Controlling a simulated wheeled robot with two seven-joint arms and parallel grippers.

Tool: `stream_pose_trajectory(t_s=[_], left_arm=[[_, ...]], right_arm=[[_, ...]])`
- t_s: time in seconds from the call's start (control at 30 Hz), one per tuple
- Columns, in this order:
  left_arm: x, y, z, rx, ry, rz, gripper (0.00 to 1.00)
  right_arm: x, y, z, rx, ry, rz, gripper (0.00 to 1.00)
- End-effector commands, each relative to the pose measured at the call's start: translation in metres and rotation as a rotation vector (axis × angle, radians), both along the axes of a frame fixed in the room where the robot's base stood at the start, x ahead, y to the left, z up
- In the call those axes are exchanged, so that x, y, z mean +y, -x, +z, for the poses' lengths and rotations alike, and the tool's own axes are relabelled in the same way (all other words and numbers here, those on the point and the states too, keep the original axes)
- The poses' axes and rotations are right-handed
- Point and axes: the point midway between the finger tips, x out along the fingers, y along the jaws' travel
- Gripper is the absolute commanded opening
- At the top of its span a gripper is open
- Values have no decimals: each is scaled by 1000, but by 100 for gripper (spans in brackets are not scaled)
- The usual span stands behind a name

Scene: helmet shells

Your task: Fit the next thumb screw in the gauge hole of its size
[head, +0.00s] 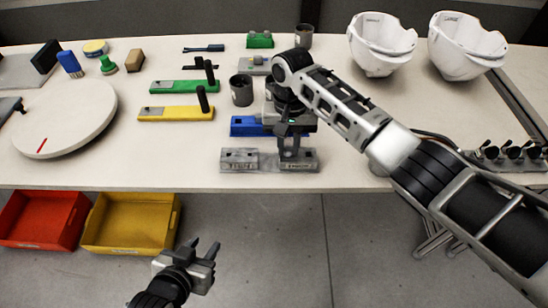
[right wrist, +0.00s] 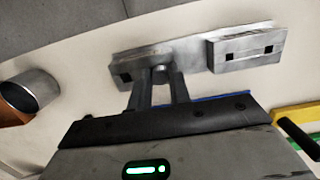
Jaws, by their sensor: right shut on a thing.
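The grey metal gauge (head: 238,169) lies near the table's front edge. In the right wrist view the gauge (right wrist: 245,56) has a raised block with two square holes at its right and another dark hole at its left end. My right gripper (head: 295,155) is over the gauge's right part. In the right wrist view its fingers (right wrist: 160,80) are shut on a small grey round piece, apparently the thumb screw (right wrist: 160,72), at the gauge surface. Whether its shank is in a hole is hidden. My left gripper (head: 204,250) is open and empty, in front of the table.
A blue block (head: 242,126) lies just behind the gauge. A turntable (head: 75,110) is left, white helmet shells (head: 380,45) back right. Red (head: 40,222) and yellow bins (head: 128,225) sit below.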

Motion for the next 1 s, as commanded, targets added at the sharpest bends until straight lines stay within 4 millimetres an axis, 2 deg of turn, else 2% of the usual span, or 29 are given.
stream_pose_trajectory(t_s=[0.43, 0.47, 0.53, 0.87, 1.0], left_arm=[[0, 0, -1, 0, 0, 0, 36], [0, 0, -1, 0, 0, 0, 36], [0, 0, -1, 0, 0, 0, 36], [0, 0, -1, 1, 0, 0, 36], [-1, -1, 2, -1, 2, 0, 36]], right_arm=[[0, 0, -3, 0, 0, 0, 0], [0, 0, -3, 0, 0, 0, 25], [0, 0, -3, 0, 0, 0, 44], [0, 0, -3, 0, 0, 0, 45], [0, -2, 10, -2, -2, 0, 45]])
